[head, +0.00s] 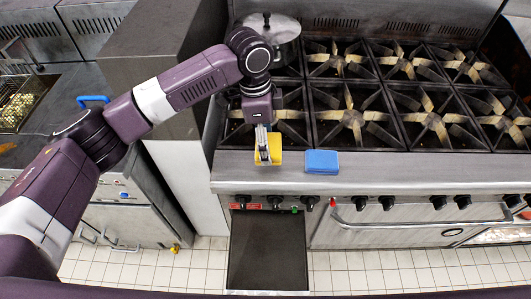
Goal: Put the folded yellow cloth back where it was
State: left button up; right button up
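The folded yellow cloth (276,141) is at the front steel ledge of the stove, near its left end. My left gripper (264,157) points down right at the cloth and covers part of it. Its fingers look close together, but I cannot tell whether they are shut on the cloth or whether the cloth rests on the ledge. My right gripper is not in view.
A folded blue cloth (322,161) lies on the ledge (420,168) just right of the yellow one. Burner grates (351,117) fill the stovetop behind. A lidded pot (273,30) stands at the back left. The ledge right of the blue cloth is clear.

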pick_arm(q)
jog(key=shift+f, duration=0.75)
jog(key=shift+d+f, duration=0.1)
jog(key=shift+f, duration=0.65)
notch_tip(320, 180, down, 4)
jog(key=shift+r+p, duration=0.1)
jog(key=shift+p, duration=0.5)
jog(key=shift+f, duration=0.2)
jog(key=o, duration=1.1)
jog(key=shift+o, duration=0.2)
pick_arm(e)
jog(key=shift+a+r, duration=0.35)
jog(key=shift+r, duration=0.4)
pick_arm(q)
jog(key=shift+r, duration=0.1)
